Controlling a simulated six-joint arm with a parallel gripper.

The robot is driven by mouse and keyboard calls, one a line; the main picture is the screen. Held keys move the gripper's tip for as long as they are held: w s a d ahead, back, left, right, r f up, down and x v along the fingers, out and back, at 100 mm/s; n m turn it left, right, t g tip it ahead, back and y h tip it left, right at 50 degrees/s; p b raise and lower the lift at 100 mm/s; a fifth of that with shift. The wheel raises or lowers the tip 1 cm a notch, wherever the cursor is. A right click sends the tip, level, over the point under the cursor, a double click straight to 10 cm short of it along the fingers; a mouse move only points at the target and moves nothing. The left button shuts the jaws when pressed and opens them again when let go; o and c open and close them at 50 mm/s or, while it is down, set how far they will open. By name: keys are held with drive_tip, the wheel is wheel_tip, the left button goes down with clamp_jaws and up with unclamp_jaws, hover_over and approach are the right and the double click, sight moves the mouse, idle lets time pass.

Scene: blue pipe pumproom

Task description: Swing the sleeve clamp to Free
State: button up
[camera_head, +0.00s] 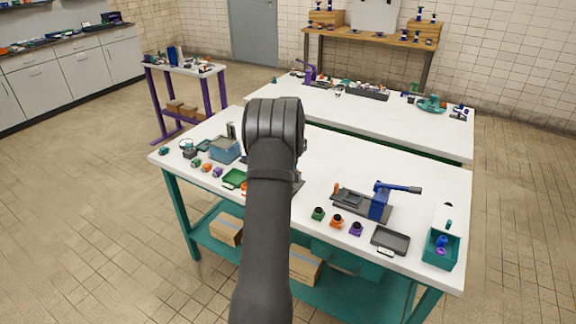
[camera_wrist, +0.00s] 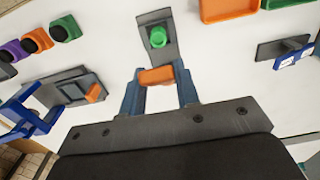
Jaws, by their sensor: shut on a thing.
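In the wrist view, my gripper (camera_wrist: 157,78) is shut on an orange block-like piece (camera_wrist: 156,76), with one blue-grey finger on each side. Just beyond it is a grey plate (camera_wrist: 166,52) bearing a round green part (camera_wrist: 157,36). The orange piece sits at the plate's near end; I cannot tell whether they are joined. No part is clearly marked as the sleeve clamp. A blue lever device (camera_head: 380,203) stands on a grey base right of my arm, and also shows at the left of the wrist view (camera_wrist: 28,115). My arm hides the gripper in the head view.
Green, orange and purple pieces (camera_head: 337,222) and a dark tray (camera_head: 390,240) line the front edge. A teal bin (camera_head: 441,248) stands at the right corner. A blue part with white labels (camera_wrist: 295,55) and an orange tray (camera_wrist: 228,9) lie to the wrist view's right.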

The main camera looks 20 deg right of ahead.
drive_tip(key=shift+w+d+r, duration=0.45)
drive_tip(key=shift+d, duration=0.1)
drive_tip(key=shift+w+r, duration=0.1)
drive_tip(key=o, duration=1.5)
wheel_tip(320, 180, up, 7)
drive_tip(key=shift+f, duration=0.1)
idle(0.3)
